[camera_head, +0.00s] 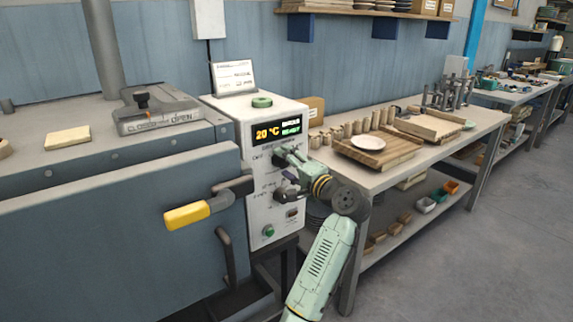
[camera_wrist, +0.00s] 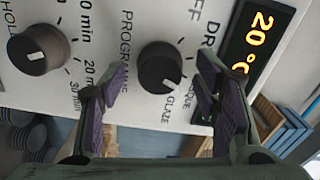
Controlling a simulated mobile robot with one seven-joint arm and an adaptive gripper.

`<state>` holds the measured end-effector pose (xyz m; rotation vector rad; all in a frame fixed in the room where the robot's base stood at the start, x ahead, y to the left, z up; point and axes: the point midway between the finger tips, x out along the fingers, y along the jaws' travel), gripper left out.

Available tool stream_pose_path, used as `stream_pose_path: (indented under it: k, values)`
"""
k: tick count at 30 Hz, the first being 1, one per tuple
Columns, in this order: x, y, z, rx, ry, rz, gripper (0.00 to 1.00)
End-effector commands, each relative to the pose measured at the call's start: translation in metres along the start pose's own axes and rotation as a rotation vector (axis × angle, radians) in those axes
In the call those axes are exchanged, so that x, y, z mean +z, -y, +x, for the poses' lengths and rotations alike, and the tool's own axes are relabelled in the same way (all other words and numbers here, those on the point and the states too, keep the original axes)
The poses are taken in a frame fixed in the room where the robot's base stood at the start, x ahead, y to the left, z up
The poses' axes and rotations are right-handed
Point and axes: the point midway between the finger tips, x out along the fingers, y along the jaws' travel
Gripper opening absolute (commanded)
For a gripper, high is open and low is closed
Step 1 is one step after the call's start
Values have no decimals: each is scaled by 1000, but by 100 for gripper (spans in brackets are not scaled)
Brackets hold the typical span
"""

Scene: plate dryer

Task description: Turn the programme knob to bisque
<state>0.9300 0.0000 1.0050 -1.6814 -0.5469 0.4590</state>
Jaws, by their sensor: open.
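The programme knob (camera_wrist: 160,68) is a round black knob with a white pointer mark, on the white control panel (camera_head: 260,215). In the wrist view its mark points to the lower right, toward the GLAZE label; the bisque label is partly hidden behind a finger. My gripper (camera_wrist: 163,73) is open, with one purple-padded finger on each side of the knob in the picture. Gaps show between the pads and the knob, and I cannot tell whether the tips reach its depth. In the head view my gripper (camera_head: 284,158) is at the panel and covers the knob.
A second knob (camera_wrist: 40,50) with minute marks sits left in the wrist view. The display (camera_head: 277,129) reads 20 °C. A yellow-handled lever (camera_head: 187,216) sticks out left of the panel. A workbench (camera_head: 370,180) with pottery stands to the right; the floor beyond is clear.

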Motion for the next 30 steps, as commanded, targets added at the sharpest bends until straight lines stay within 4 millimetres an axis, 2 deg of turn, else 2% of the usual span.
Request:
stream_pose_path:
  k: [5, 12, 18, 22, 30]
  values:
    - [-1, -1, -25, 1, -4, 0, 57]
    - [-1, -1, -77, 1, -4, -1, 57]
    - [-1, -1, -108, 1, -3, 1, 57]
    - [0, 0, -116, 0, 0, 0, 57]
    - [0, 0, -118, 0, 0, 0, 57]
